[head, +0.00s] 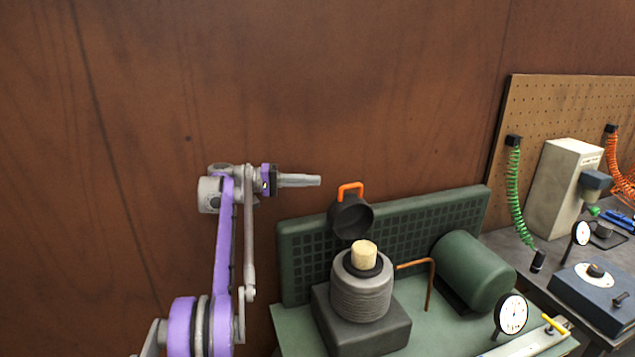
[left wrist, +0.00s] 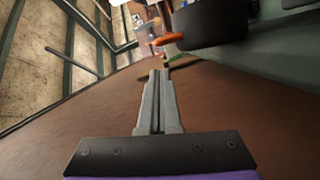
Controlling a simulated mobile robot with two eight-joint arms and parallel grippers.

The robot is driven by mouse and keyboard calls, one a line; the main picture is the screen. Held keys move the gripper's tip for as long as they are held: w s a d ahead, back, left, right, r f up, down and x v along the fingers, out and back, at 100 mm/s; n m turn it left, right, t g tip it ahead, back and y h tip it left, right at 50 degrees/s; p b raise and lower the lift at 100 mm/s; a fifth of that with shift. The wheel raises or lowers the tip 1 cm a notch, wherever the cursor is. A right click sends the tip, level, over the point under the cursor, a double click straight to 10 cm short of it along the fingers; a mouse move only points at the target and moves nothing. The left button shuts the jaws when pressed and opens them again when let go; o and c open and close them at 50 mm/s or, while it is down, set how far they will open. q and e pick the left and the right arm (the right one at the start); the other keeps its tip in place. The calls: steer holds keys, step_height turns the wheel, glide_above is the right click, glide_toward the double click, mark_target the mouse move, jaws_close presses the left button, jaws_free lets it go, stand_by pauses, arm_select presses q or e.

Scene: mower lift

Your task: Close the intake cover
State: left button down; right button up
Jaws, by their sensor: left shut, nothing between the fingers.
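The intake cover (head: 350,218) is a dark round cap with an orange handle (head: 350,188). It stands tilted up behind a ribbed grey cylinder (head: 361,292), with its hollow side facing forward. A cream plug-like piece (head: 364,256) shows on top of the cylinder, uncovered. My left gripper (head: 318,181) is shut and empty, pointing right, a little left of the handle and apart from it in the picture. In the left wrist view the shut fingers (left wrist: 157,76) point towards the orange handle (left wrist: 166,40), and the dark cover (left wrist: 210,24) is at upper right. My right gripper is out of view.
The cylinder stands on a dark block (head: 362,332) on a green machine with a grid back panel (head: 300,253). A green tank (head: 477,270), a copper pipe (head: 430,284) and a dial gauge (head: 511,314) are to the right. Clear space lies above, before the brown wall.

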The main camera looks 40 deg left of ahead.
mark_target(337, 196)
arm_select(q)
steer(key=x, duration=0.7)
steer(key=shift+d, duration=0.35)
